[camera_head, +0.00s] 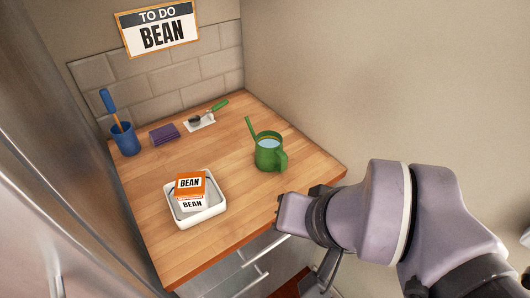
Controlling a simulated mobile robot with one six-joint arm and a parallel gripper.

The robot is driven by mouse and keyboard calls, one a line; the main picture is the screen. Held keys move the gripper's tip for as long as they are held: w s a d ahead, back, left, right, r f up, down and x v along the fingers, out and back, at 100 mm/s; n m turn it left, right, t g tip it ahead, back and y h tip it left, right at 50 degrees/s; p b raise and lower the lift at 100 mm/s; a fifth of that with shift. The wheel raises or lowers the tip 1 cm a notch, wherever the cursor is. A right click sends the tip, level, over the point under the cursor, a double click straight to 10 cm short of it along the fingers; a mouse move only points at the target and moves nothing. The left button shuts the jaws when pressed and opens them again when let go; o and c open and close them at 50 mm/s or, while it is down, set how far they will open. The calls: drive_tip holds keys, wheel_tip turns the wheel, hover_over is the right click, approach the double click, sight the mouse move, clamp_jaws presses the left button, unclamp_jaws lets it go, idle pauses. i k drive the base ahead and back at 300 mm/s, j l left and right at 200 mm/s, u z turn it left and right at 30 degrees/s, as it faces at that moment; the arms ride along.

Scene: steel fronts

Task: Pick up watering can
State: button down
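A green watering can (269,155) stands upright on the wooden counter, right of the middle, with its spout toward the back left and its handle toward the front right. Something pale blue, like water, shows in its open top. My gripper (283,212) is by the front right edge of the counter, nearer to the camera than the can and apart from it. Its fingers are seen from behind and partly hidden by my wrist, so its opening cannot be made out.
A white tray (211,215) holds an orange and white box (190,187) marked BEAN. A sign (158,30) hangs on the wall. Drawer handles stick out below the front edge.

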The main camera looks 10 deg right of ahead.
sight(270, 157)
drive_tip(key=i+l+u, duration=0.1)
drive_tip(key=u, duration=0.35)
drive_tip(key=i+l+u, duration=0.1)
drive_tip(key=u, duration=0.3)
drive_tip(key=l+u, duration=0.3)
drive_tip(key=u, duration=0.15)
